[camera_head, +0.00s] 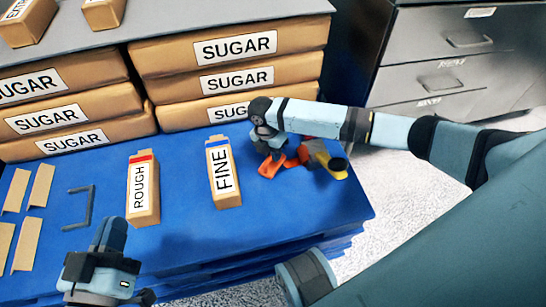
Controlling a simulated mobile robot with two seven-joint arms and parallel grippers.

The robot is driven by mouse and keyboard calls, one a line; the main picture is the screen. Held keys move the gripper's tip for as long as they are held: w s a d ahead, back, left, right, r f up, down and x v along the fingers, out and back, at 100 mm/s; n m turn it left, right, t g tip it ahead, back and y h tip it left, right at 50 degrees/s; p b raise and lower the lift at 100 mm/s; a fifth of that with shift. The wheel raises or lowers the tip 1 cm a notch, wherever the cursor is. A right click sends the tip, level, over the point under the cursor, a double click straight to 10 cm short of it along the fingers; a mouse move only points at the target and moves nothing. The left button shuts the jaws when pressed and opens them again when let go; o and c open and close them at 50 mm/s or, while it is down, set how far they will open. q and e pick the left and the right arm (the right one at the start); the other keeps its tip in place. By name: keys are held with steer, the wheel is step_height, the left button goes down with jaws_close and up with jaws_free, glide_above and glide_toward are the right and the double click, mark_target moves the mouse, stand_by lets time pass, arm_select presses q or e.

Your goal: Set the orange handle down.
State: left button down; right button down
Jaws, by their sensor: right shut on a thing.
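The orange handle (269,169) shows at the right part of the blue table, low over or on its surface. My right gripper (274,157) points down from above and is shut on the orange handle. Its fingertips partly hide the handle, and I cannot tell whether the handle touches the table. My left gripper (108,236) is at the lower left, in front of the table, away from the handle. Its fingers look close together, but its opening is not clear.
A grey, yellow and red tool (326,160) lies just right of the handle. Boxes marked FINE (223,185) and ROUGH (143,205) stand to the left. Stacked SUGAR bags (235,48) are behind. The blue table (290,215) is clear in front.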

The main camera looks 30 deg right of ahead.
steer(key=shift+f, duration=0.5)
arm_select(q)
steer(key=shift+f, duration=0.3)
steer(key=shift+r, duration=0.1)
arm_select(e)
steer(key=c, duration=1.1)
jaws_free()
steer(key=shift+f, duration=0.1)
arm_select(q)
steer(key=shift+t, duration=0.9)
steer(key=r+p, duration=0.5)
steer(key=shift+s+a, duration=0.1)
steer(key=shift+a, duration=0.3)
arm_select(e)
steer(key=v, duration=1.2)
arm_select(q)
steer(key=shift+n, duration=0.3)
